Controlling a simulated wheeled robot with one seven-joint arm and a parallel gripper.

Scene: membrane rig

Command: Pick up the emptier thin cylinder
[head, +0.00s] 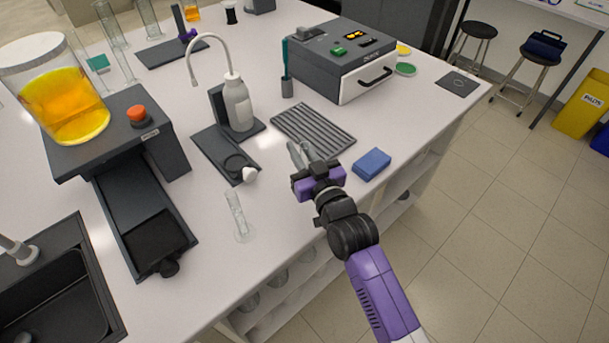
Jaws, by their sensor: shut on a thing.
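A clear thin cylinder (238,215) stands on the counter near its front edge, left of my arm. Its liquid level is too faint to read. My gripper (300,153) is right of it, over the front end of a ribbed dark mat. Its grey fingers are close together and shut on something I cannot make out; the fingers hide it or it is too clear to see. More tall clear glass cylinders (107,24) stand at the back left, one of them nearer (117,62). Their contents are hard to tell.
The ribbed mat (322,131) and a blue block (372,164) are close to my gripper. A wash bottle (238,104) on a dark stand, a grey instrument box (345,60), an orange-liquid tank (64,105) and a sink (60,305) occupy the counter. Bare counter surrounds the near cylinder.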

